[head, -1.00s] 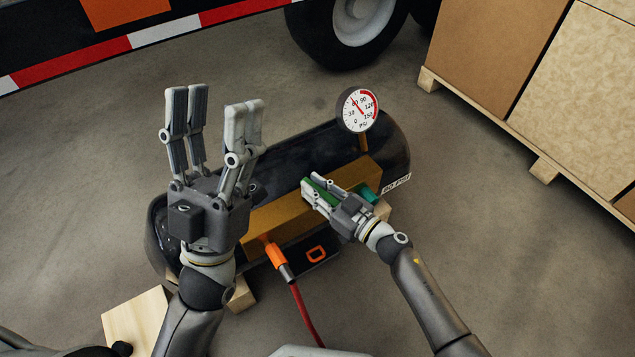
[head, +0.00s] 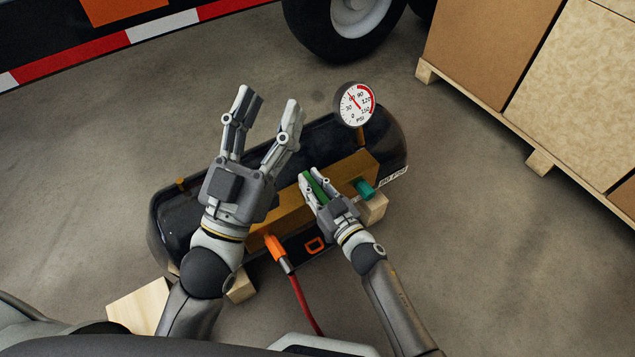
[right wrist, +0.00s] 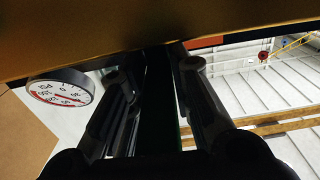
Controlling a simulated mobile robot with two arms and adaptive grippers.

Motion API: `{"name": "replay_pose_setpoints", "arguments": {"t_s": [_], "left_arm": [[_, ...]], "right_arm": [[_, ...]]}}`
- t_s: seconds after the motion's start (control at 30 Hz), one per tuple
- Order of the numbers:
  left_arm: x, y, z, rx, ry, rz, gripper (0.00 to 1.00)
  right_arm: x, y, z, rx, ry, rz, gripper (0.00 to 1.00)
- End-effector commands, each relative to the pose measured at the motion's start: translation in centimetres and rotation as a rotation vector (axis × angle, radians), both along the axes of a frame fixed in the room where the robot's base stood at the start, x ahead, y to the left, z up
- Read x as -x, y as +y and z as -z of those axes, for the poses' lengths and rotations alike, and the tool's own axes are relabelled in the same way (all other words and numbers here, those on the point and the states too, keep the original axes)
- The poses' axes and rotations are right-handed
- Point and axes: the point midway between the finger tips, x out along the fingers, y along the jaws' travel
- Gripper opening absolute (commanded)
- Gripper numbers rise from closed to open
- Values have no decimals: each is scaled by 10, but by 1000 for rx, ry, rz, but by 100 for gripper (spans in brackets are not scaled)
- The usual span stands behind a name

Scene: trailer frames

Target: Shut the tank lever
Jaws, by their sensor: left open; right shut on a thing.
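The black tank (head: 172,222) lies on wooden blocks, with a brass-coloured block (head: 290,205) along its near side. A green lever (head: 318,188) shows between the fingers of my right gripper (head: 311,176), which is shut on it in front of the brass block. In the right wrist view a dark upright shape (right wrist: 160,95) with a thin green edge stands between the fingers; its full outline is hidden. My left gripper (head: 269,106) is open and empty, above the tank's left half, fingers pointing away from me.
A pressure gauge (head: 355,105) stands on the tank's far right side. A teal fitting (head: 365,188) sits at the brass block's right end. A red hose (head: 303,305) with an orange connector (head: 275,250) joins the block from below. Boxes on a pallet (head: 480,110) stand right; a truck wheel (head: 345,25) is behind.

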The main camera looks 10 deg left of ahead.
Motion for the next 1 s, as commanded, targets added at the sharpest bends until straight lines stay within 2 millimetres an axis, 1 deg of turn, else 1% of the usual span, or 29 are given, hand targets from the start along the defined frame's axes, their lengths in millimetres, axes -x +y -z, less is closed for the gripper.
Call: {"name": "replay_pose_setpoints", "arguments": {"t_s": [0.5,0.53,0.67,1.0], "left_arm": [[0,0,1,-1,4,0,51],[0,0,1,-1,4,0,51],[0,0,1,-1,4,0,51],[0,0,-1,0,-1,0,51]], "right_arm": [[0,2,1,1,2,10,0],[0,2,1,1,2,10,23],[0,2,1,1,2,9,40],[1,2,0,0,0,8,41]]}}
